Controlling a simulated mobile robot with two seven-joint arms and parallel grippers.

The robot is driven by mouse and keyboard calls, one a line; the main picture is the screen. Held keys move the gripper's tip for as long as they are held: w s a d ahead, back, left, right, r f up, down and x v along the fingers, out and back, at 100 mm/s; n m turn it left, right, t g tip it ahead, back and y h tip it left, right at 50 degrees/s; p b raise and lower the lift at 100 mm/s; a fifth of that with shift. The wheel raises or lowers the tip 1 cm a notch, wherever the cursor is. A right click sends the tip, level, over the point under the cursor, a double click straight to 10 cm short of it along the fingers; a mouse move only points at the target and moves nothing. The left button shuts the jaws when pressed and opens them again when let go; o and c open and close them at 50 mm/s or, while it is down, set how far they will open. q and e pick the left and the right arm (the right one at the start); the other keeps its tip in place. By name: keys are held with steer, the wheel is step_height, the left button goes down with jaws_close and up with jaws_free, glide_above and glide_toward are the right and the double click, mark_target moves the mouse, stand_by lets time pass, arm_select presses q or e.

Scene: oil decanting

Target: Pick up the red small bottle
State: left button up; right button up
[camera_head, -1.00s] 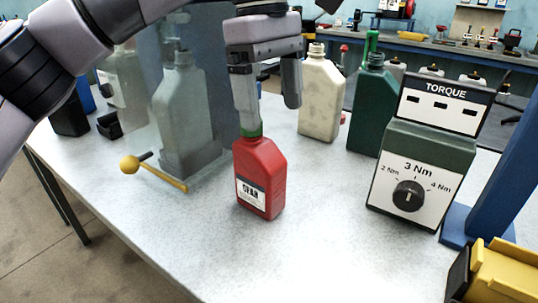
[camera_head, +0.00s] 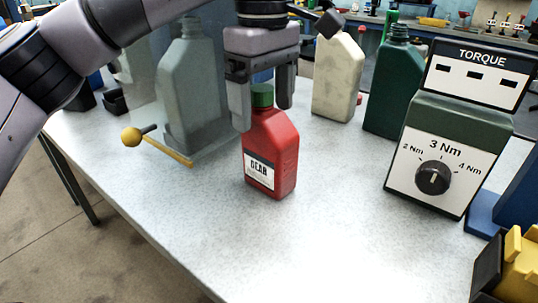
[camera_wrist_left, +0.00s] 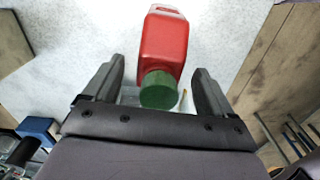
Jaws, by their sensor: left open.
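The red small bottle (camera_head: 271,150) stands upright on the table, with a green cap and a white label on its front. My left gripper (camera_head: 262,118) comes down from above and is open, one finger on each side of the green cap. In the left wrist view, the red bottle (camera_wrist_left: 163,45) and its green cap (camera_wrist_left: 159,90) show between the two open fingers (camera_wrist_left: 160,75), with a gap on each side. My right gripper is not seen.
A torque box (camera_head: 450,130) stands to the right. A cream bottle (camera_head: 338,80) and a dark green bottle (camera_head: 392,90) stand behind. The table front (camera_head: 330,235) is clear.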

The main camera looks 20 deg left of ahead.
arm_select(q)
steer(key=shift+f, duration=0.9)
steer(key=c, duration=1.2)
steer(key=shift+o, duration=0.2)
steer(key=shift+r, duration=0.1)
steer(key=shift+r, duration=0.1)
